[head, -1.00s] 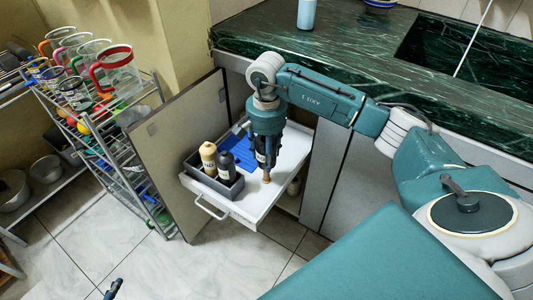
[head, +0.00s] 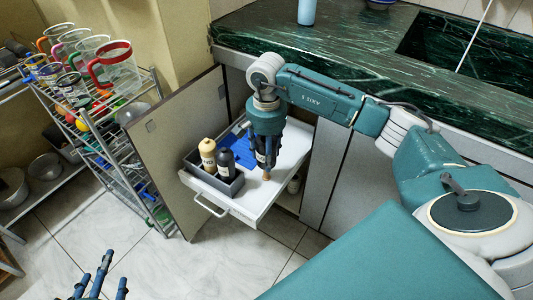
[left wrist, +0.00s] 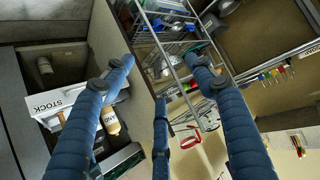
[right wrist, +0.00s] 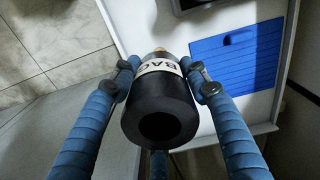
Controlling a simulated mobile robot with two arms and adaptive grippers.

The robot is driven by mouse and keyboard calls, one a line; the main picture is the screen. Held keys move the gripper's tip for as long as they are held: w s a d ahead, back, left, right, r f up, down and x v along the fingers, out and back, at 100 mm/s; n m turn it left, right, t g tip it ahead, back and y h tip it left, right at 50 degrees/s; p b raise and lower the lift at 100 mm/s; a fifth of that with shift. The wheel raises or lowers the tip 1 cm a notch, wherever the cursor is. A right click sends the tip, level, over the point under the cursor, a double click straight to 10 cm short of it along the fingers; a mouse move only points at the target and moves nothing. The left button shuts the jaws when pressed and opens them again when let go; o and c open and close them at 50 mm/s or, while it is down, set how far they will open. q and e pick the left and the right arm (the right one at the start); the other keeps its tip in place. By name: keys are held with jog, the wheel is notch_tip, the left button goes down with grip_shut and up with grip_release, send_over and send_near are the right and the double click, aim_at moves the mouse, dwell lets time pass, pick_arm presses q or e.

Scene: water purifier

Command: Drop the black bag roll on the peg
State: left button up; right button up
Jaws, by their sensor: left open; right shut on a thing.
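The black bag roll (right wrist: 160,105), with a white band lettered "BAG", is gripped between the fingers of my right gripper (right wrist: 163,72). In the head view, the roll (head: 262,158) hangs upright under my right gripper (head: 266,140), above the white pull-out shelf. The short brown peg (head: 267,177) shows just below the roll; an orange-brown bit of it (right wrist: 159,50) shows past the roll's far end in the right wrist view. I cannot tell how far the peg is inside the roll. My left gripper (head: 95,280) is open and empty at the lower left.
The white shelf (head: 265,203) holds a blue slatted mat (head: 236,148) and a grey box (head: 232,188) with a cream and a black bottle-like item. The open cabinet door (head: 178,150) and a wire rack of mugs (head: 110,150) stand left. The floor in front is clear.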

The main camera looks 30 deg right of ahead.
jog(key=shift+f+b, duration=0.3)
jog(key=shift+f, duration=0.55)
jog(key=shift+f+b, duration=0.45)
jog(key=shift+b, duration=0.1)
pick_arm(q)
jog(key=shift+w+d+r+t+h, duration=0.6)
jog(key=shift+w+r+t, duration=0.9)
jog(key=shift+r, duration=1.55)
jog(key=shift+w+d+r+t+h, duration=0.3)
jog(key=shift+w+d+r+t, duration=1.05)
jog(key=shift+r, duration=1.65)
pick_arm(e)
jog(key=shift+f+b, duration=0.3)
jog(key=shift+f, duration=0.15)
jog(key=shift+f+b, duration=0.3)
jog(key=shift+f, duration=0.1)
jog(key=shift+f+b, duration=0.3)
jog(key=shift+f, duration=0.15)
jog(key=shift+f+b, duration=0.35)
jog(key=shift+f, duration=0.15)
pick_arm(q)
jog(key=s+r+t+h, duration=0.2)
jog(key=r+t, duration=0.5)
jog(key=r, duration=0.5)
jog(key=shift+s+r+m, duration=0.2)
jog(key=shift+s+m, duration=0.1)
jog(key=shift+s, duration=0.4)
pick_arm(e)
jog(key=shift+f, duration=0.35)
